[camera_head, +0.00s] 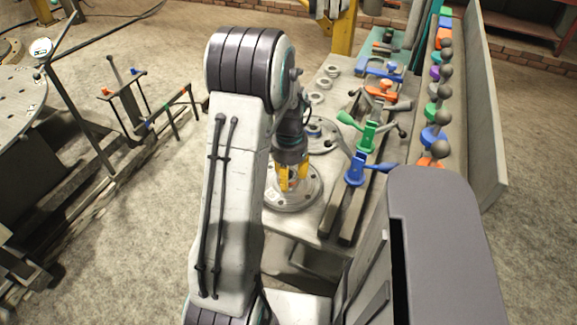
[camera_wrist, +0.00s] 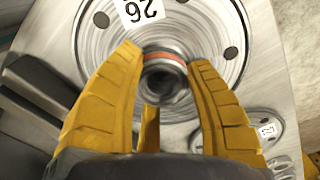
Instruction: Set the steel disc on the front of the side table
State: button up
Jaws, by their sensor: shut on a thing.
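The steel disc (camera_head: 306,197) is round and flat, with bolt holes and a central hub. It is at the near left end of the grey side table (camera_head: 310,228). My gripper (camera_head: 291,180) points down with its yellow fingers shut on the hub. In the wrist view my gripper (camera_wrist: 166,60) has a finger on each side of the hub, which has an orange-red band. There the disc (camera_wrist: 208,22) shows an upside-down white label reading 26. I cannot tell whether its underside touches the table. My fingers hide part of it.
Another flanged disc (camera_head: 325,133) lies just behind. Blue (camera_head: 356,170) and green (camera_head: 366,135) clamps stand on dark rails to the right. Several small rings (camera_head: 317,97) lie farther back. A rack of ball-topped coloured tools (camera_head: 432,113) lines the right side. A round perforated table (camera_head: 22,95) is far left.

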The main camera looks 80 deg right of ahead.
jog(key=shift+f, duration=0.6)
jog(key=o, duration=1.2)
jog(key=shift+f, duration=0.1)
